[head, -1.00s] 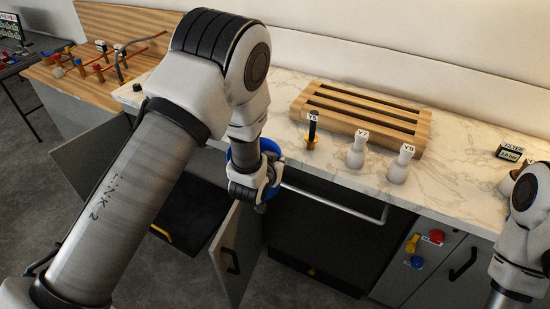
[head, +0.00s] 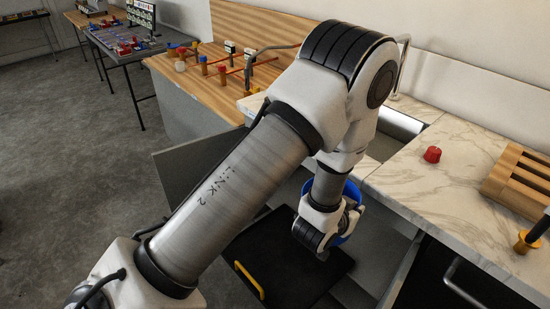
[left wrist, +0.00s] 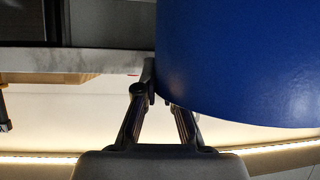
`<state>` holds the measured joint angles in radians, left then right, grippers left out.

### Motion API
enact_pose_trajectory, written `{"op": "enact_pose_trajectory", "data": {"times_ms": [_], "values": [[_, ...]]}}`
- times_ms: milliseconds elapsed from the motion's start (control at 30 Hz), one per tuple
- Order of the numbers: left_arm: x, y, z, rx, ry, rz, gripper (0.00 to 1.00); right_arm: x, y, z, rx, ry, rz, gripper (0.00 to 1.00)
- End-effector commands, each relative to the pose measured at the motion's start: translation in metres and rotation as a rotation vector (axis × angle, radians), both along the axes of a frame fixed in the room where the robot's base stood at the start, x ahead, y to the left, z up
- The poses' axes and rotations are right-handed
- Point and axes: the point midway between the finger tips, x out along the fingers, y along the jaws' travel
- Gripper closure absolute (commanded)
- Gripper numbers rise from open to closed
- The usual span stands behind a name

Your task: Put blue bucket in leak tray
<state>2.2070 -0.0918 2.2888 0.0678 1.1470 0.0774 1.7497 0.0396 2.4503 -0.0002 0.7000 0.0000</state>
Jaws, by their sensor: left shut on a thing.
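The blue bucket (head: 351,192) is mostly hidden behind my left gripper (head: 322,252) in the head view. In the left wrist view the bucket (left wrist: 240,60) fills the upper right. My left gripper (left wrist: 160,96) is shut on the edge of its wall there. A flat black tray with a yellow handle (head: 249,281), which looks like the leak tray (head: 290,270), lies low in front of the open sink cabinet. In the head view the bucket and gripper appear above the right part of this tray. My right gripper is out of view.
One cabinet door (head: 195,165) stands open left of the tray, another (head: 403,272) to the right. The marble counter (head: 430,190) holds a red cap (head: 432,155) and a wooden rack (head: 520,180). Grey floor (head: 80,180) is free at left.

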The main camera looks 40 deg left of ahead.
Motion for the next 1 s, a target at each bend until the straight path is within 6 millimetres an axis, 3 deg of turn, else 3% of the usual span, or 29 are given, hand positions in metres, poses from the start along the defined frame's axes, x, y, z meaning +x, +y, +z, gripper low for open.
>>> {"op": "enact_pose_trajectory", "data": {"times_ms": [33, 300, 600, 700, 800, 1000], "values": [[0.003, 0.013, -0.047, -0.008, 0.0, 0.016, 1.0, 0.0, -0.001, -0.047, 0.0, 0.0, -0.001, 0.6], [0.012, 0.077, -0.164, -0.009, -0.001, 0.068, 1.0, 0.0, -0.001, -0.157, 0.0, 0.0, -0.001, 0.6], [0.006, 0.151, -0.293, 0.005, -0.004, 0.129, 1.0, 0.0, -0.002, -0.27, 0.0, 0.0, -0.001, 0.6], [0.003, 0.167, -0.318, 0.011, -0.003, 0.14, 1.0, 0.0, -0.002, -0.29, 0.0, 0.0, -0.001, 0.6], [0.0, 0.176, -0.329, 0.016, -0.003, 0.147, 1.0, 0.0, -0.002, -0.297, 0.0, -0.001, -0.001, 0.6], [-0.001, 0.178, -0.368, 0.021, 0.001, 0.146, 1.0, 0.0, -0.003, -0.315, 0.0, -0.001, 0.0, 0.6]]}}
